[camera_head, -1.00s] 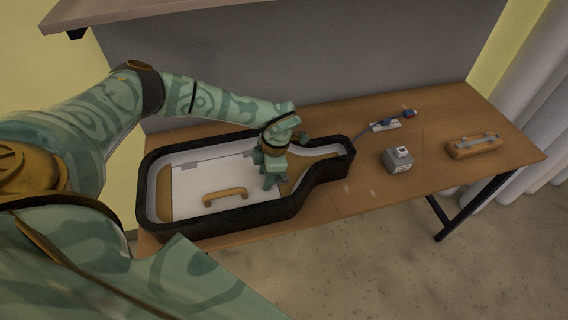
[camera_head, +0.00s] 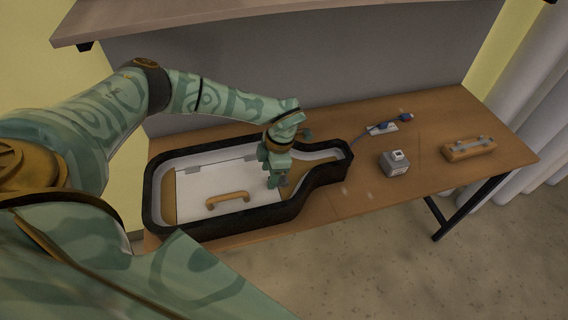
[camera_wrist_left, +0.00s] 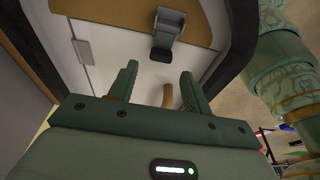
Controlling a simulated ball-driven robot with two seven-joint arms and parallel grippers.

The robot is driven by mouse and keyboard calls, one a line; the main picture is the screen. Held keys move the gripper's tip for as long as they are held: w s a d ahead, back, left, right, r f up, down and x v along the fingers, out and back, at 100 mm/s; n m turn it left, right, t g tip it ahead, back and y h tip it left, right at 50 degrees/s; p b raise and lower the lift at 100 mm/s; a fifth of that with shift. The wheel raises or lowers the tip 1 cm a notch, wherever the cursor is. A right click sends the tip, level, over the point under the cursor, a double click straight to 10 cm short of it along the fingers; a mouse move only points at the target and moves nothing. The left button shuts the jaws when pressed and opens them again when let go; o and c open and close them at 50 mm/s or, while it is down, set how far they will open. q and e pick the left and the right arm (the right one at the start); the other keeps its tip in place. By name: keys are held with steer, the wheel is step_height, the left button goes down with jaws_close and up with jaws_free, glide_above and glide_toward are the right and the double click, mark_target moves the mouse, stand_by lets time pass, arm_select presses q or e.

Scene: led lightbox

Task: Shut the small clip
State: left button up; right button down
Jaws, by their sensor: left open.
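The black-walled, bottle-shaped lightbox (camera_head: 150,205) lies on the table with a white panel (camera_head: 205,181) inside. A small grey clip (camera_wrist_left: 167,27) sits where the wooden strip meets the white panel in the left wrist view. It looks like a hinged plate, but I cannot tell how far it is raised. In the head view the clip is mostly hidden by my gripper. My left gripper (camera_head: 272,184) points down over the panel's right end, close beside the clip. Its fingers (camera_wrist_left: 156,82) are apart with nothing held between them. My right gripper is out of view.
A wooden handle (camera_head: 228,199) stands up from the panel left of the gripper. A shelf (camera_head: 200,18) overhangs the back.

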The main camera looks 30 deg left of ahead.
arm_select(q)
steer(key=shift+w+r, duration=0.1)
steer(key=shift+r, duration=0.05)
steer(key=p+v, duration=0.3)
steer(key=v, duration=0.1)
stand_by(0.4)
stand_by(0.4)
